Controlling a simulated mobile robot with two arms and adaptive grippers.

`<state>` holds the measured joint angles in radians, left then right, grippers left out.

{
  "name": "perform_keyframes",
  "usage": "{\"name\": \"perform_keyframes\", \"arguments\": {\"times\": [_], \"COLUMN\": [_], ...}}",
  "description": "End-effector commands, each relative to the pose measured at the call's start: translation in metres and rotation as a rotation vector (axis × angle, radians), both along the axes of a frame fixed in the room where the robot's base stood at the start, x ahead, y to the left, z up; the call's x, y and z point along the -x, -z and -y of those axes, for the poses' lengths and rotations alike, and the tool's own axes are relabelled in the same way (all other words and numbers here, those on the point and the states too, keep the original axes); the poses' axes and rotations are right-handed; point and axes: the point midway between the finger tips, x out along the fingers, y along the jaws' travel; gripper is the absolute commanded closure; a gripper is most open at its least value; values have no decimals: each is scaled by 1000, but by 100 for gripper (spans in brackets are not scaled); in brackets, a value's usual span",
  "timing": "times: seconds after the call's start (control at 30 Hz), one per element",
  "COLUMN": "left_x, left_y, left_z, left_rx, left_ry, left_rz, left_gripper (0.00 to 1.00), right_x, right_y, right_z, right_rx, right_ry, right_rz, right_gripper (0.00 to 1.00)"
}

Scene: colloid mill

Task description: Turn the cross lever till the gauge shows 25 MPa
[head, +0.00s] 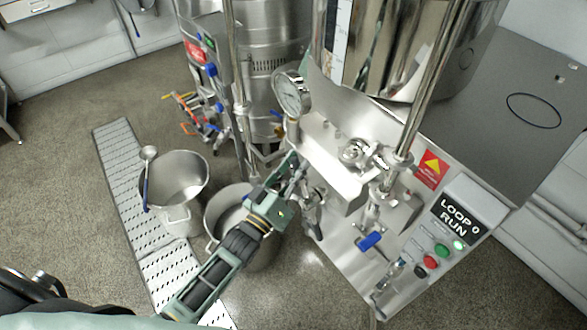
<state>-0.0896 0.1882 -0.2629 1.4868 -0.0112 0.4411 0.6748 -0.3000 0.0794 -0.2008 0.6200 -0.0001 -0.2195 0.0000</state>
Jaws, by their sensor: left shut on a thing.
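The round pressure gauge (291,93) stands at the top left of the steel mill housing. Its dial is pale, and its needle and numbers are too small to read. My left gripper (293,177) reaches in from the lower left, over the buckets, to the metal fittings below the gauge. It is shut on the cross lever (307,192), which is largely hidden by the gripper, so its angle is hard to tell. My right gripper is not in view.
A blue-handled valve (369,241) and a button panel (440,248) reading "LOOP 0 RUN" are at right.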

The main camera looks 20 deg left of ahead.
Motion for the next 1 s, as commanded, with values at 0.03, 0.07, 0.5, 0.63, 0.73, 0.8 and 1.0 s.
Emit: {"name": "perform_keyframes", "arguments": {"times": [0.03, 0.07, 0.5, 0.63, 0.73, 0.8, 1.0], "left_x": [3, 4, 14, 15, 15, 15, 15], "left_y": [1, 0, -7, -8, -8, -8, -8], "left_z": [2, 4, 17, 18, 18, 18, 18], "left_rx": [-30, -46, -188, -197, -200, -200, -198], "left_ry": [0, 0, 0, 0, 0, 0, 0], "left_rz": [21, 34, 142, 149, 151, 151, 149], "left_gripper": [100, 100, 100, 100, 100, 100, 84], "right_x": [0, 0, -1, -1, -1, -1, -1], "right_y": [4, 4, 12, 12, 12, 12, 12], "right_z": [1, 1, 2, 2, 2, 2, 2], "right_rx": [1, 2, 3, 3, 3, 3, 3], "right_ry": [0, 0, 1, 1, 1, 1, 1], "right_rz": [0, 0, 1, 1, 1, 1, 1], "right_gripper": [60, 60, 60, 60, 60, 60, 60]}}
